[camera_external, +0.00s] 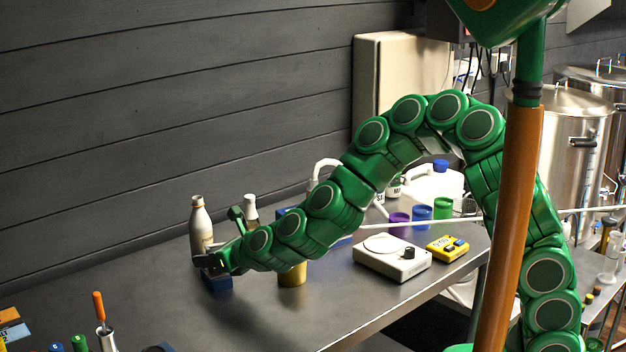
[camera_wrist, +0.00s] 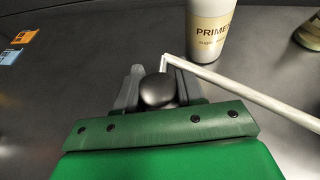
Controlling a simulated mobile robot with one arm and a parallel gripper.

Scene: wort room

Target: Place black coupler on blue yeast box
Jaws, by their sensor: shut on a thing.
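My gripper (camera_external: 208,263) is at the left end of the green arm, low over the table. In the wrist view, its grey fingers (camera_wrist: 158,92) are shut on the rounded black coupler (camera_wrist: 158,89). The coupler is hard to make out in the external view. The box is not visible in the wrist view.
A pale bottle (camera_external: 201,226) labelled PRIME stands close behind my gripper. A white scale (camera_external: 391,258), a yellow device (camera_external: 447,249) and several coloured cups lie to the right. A pale rod (camera_wrist: 245,95) crosses the wrist view. Bare table (camera_external: 250,315) lies in front.

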